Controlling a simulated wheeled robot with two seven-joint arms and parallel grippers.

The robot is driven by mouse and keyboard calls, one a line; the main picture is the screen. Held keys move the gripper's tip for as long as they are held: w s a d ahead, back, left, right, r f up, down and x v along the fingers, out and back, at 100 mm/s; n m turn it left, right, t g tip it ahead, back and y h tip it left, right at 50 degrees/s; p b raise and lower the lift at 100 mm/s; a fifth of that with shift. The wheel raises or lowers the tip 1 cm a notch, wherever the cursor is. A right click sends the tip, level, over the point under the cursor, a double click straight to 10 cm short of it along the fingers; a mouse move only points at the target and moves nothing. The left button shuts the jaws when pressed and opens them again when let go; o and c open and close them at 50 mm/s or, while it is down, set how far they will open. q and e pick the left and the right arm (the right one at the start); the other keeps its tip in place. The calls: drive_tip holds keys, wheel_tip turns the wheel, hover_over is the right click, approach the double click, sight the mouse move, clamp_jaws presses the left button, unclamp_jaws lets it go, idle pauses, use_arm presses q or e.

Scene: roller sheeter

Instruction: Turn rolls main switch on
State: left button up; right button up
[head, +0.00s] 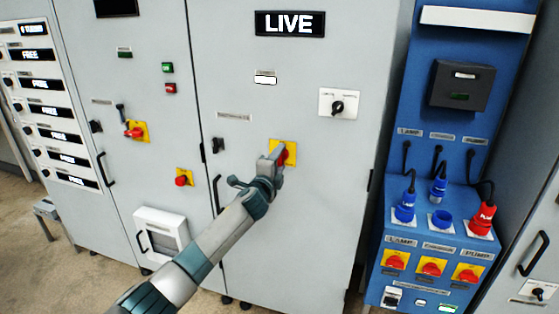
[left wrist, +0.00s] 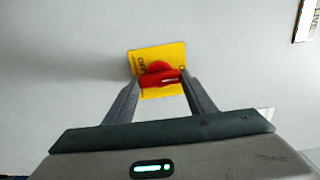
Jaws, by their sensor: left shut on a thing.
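The main switch is a red rotary handle (head: 283,157) on a yellow plate (head: 291,147), on the grey cabinet door below the LIVE display (head: 290,23). My left gripper (head: 277,157) is at the handle. In the left wrist view the red handle (left wrist: 159,78) lies between the two fingers, which are shut on it, with the yellow plate (left wrist: 172,55) behind. The handle lies roughly crosswise in that view. Printing on the plate is partly covered and only partly legible. The fingers hide part of the handle in the head view. My right gripper is not in view.
A second cabinet to the left carries another red handle on a yellow plate (head: 136,131) and a red button (head: 182,179). A rotary knob (head: 338,106) sits to the right. A blue panel (head: 456,110) with plugs and red switches stands farther right.

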use_arm(q)
drive_tip(key=o, duration=1)
drive_tip(key=shift+o, duration=0.2)
drive_tip(key=shift+s, duration=0.15)
drive_tip(key=shift+v, duration=0.8)
drive_tip(key=b+v, duration=0.2)
drive_tip(key=v, duration=1.3)
drive_tip(key=shift+s+b, duration=0.25)
drive_tip(key=shift+b, duration=0.1)
drive_tip(key=shift+a, duration=0.1)
